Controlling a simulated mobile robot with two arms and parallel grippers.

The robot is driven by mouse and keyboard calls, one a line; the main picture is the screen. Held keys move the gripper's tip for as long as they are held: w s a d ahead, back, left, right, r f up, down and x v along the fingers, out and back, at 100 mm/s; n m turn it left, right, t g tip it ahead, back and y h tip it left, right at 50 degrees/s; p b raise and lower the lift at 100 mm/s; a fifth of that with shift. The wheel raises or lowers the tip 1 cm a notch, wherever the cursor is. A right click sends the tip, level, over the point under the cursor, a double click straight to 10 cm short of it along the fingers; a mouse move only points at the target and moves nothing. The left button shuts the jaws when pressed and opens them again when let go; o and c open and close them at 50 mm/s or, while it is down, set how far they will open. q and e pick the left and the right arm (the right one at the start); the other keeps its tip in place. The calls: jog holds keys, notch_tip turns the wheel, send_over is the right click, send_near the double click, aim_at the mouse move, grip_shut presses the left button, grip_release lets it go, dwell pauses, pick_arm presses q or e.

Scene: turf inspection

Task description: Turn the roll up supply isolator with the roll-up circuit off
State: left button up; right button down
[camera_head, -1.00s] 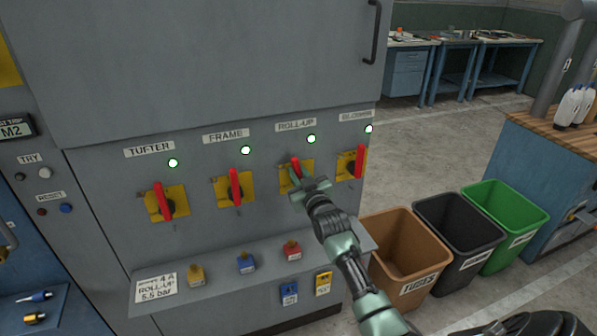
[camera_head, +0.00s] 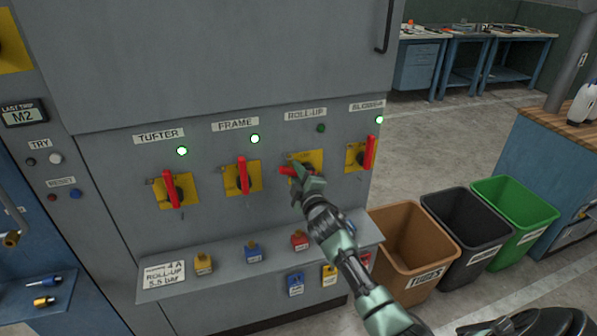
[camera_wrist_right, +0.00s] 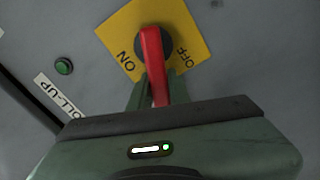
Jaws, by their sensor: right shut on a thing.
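The roll-up isolator has a yellow plate (camera_head: 318,158) and a red handle (camera_head: 290,171), under the ROLL-UP label (camera_head: 306,114). In the head view the handle lies roughly level, pointing left. My right gripper (camera_head: 304,179) is shut on this handle. In the right wrist view the red handle (camera_wrist_right: 153,65) runs between the fingers, and the plate (camera_wrist_right: 190,25) shows ON and OFF, with the handle on the OFF side of ON. The roll-up lamp (camera_head: 320,128) is dark green, unlit; it also shows in the wrist view (camera_wrist_right: 64,66). My left gripper is not in view.
A ledge (camera_head: 225,270) below carries several padlocks and a card (camera_head: 165,272). Brown (camera_head: 388,235), black and green bins stand at right.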

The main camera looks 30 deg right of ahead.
jog(key=shift+a+f+n+b, duration=0.1)
jog(key=shift+f+n+b, duration=0.3)
jog(key=shift+n, duration=0.7)
jog(key=shift+a+f+n+b, duration=0.1)
jog(key=shift+f+n+b, duration=0.3)
jog(key=shift+n, duration=0.7)
jog(key=shift+f, duration=0.15)
jog(key=c, duration=1.3)
grip_release()
jog(key=v, duration=0.7)
jog(key=shift+s, duration=0.35)
